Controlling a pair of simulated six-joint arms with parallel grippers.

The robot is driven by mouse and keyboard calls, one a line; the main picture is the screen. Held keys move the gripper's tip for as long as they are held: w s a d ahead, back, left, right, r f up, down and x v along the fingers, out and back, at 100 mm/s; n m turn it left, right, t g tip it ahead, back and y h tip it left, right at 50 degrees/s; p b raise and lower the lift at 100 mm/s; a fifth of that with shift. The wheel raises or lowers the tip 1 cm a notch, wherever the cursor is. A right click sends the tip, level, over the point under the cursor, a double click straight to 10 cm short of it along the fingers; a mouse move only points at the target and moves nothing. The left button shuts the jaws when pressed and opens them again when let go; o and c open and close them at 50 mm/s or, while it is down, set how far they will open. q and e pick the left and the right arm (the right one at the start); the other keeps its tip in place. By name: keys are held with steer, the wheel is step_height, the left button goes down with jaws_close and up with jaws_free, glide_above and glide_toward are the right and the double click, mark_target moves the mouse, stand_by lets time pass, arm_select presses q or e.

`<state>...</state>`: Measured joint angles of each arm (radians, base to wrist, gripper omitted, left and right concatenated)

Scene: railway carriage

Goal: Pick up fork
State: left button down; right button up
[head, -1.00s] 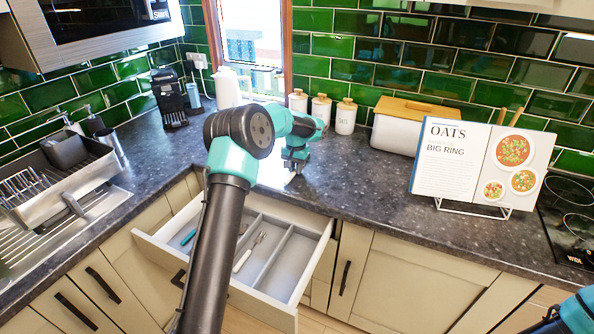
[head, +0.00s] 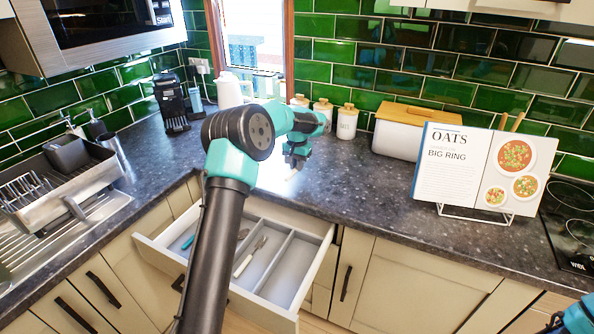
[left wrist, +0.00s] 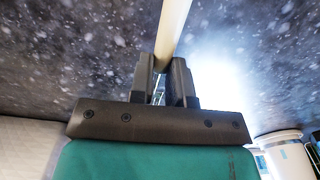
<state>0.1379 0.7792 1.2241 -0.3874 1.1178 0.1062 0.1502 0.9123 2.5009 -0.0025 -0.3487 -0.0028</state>
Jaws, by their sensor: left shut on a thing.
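My left gripper (head: 296,164) is above the dark worktop, behind the open drawer (head: 319,232). In the left wrist view its fingers (left wrist: 164,82) are shut on a long cream handle (left wrist: 173,28). The far end of this handle runs out of the picture, so I cannot tell what utensil it is. A fork (head: 249,256) with a pale handle and metal tines lies in the middle compartment of the drawer, partly beside my left arm. A teal item (head: 188,241) lies in the drawer's left compartment. My right gripper is not in view.
Three white canisters (head: 347,122) and a white bread bin (head: 400,139) stand along the tiled wall. A cookbook (head: 473,168) on a stand is at the right. A dish rack (head: 62,185) and sink are at the left. The worktop between gripper and cookbook is clear.

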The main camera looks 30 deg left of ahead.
arm_select(q)
steer(key=s+d+r, duration=0.1)
steer(key=s+d, duration=0.7)
steer(key=s, duration=0.5)
steer(key=shift+s+r, duration=0.15)
steer(key=shift+s, duration=0.2)
steer(key=shift+d, duration=0.1)
